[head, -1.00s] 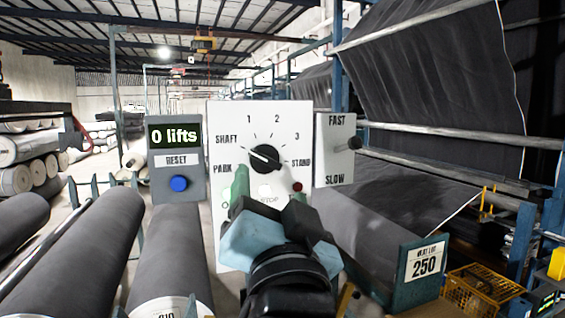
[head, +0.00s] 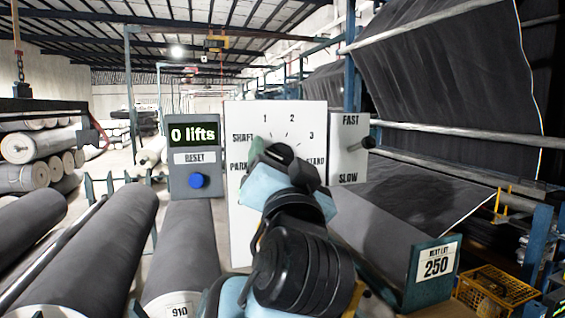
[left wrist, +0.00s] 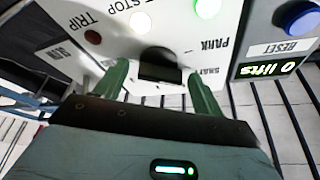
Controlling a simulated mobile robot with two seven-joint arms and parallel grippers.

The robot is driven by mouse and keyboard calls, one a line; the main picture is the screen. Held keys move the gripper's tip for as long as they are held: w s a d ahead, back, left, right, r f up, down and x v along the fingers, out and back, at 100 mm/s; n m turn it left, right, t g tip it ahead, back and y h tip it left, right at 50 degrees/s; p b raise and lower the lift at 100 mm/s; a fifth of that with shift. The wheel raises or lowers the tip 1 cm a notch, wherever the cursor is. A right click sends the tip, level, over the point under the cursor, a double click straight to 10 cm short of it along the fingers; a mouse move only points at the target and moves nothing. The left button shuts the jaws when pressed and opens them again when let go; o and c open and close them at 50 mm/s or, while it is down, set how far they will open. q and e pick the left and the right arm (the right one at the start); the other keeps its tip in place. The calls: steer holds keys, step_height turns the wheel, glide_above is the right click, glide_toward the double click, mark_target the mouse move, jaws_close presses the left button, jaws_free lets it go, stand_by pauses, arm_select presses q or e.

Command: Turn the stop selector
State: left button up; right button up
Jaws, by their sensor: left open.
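The stop selector is a black knob on a white panel (head: 239,215) marked SHAFT, 1, 2, 3, STAND and PARK. In the head view my left gripper (head: 270,150) is in front of the dial and hides most or all of the knob and its pointer. In the left wrist view the knob (left wrist: 158,62) shows between the two green fingers of my left gripper (left wrist: 158,72). The fingers are open, one on each side; I cannot tell whether either touches it. My right gripper is not in view.
A grey box with a blue reset button (head: 198,181) and a "0 lifts" display (head: 192,135) is left of the panel. A FAST/SLOW lever box (head: 348,160) is close on the right. A lit green lamp (left wrist: 207,8) and red button (left wrist: 92,37) sit near the knob.

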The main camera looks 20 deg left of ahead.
arm_select(q)
steer(key=shift+c, duration=0.3)
steer(key=c, duration=0.9)
steer(key=m+h, duration=0.2)
steer(key=m, duration=0.3)
steer(key=shift+r, duration=0.2)
steer(key=shift+r+m+g+h, duration=0.1)
steer(key=shift+m+g+h, duration=0.25)
steer(key=shift+m, duration=0.7)
steer(key=shift+r+m+g+h, duration=0.15)
steer(key=shift+m+h, duration=0.4)
steer(key=shift+m, duration=0.5)
steer(key=shift+f+m, duration=0.1)
steer(key=shift+m, duration=0.2)
steer(key=shift+s, duration=0.1)
